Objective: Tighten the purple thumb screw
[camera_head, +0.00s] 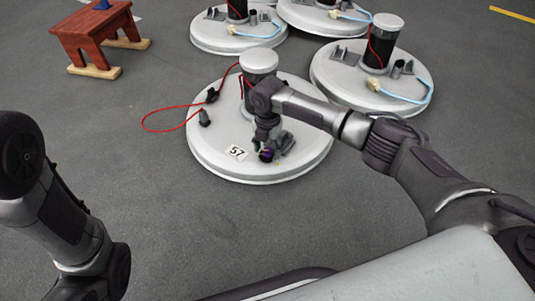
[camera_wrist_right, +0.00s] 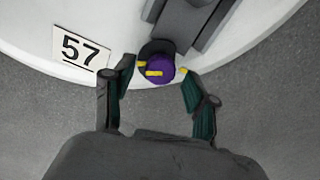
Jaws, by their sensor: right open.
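The purple thumb screw (camera_wrist_right: 160,69) sits near the rim of the round white tank lid marked 57. It also shows in the head view (camera_head: 266,155), partly covered by my right gripper. A yellow mark lies across its left part in the wrist view. My right gripper (camera_wrist_right: 158,92) is open, with one finger to the lower left and the other to the lower right of the screw. In the head view my right gripper (camera_head: 268,150) points down over the front of the lid (camera_head: 215,150). My left arm shows at the left edge, but its gripper is out of view.
A "57" label (camera_wrist_right: 80,48) lies left of the screw. A red cable (camera_head: 150,125) loops off the lid's left side. More white lids (camera_head: 335,85) stand behind. A red wooden stool (camera_head: 90,35) is at the back left. The grey floor in front is clear.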

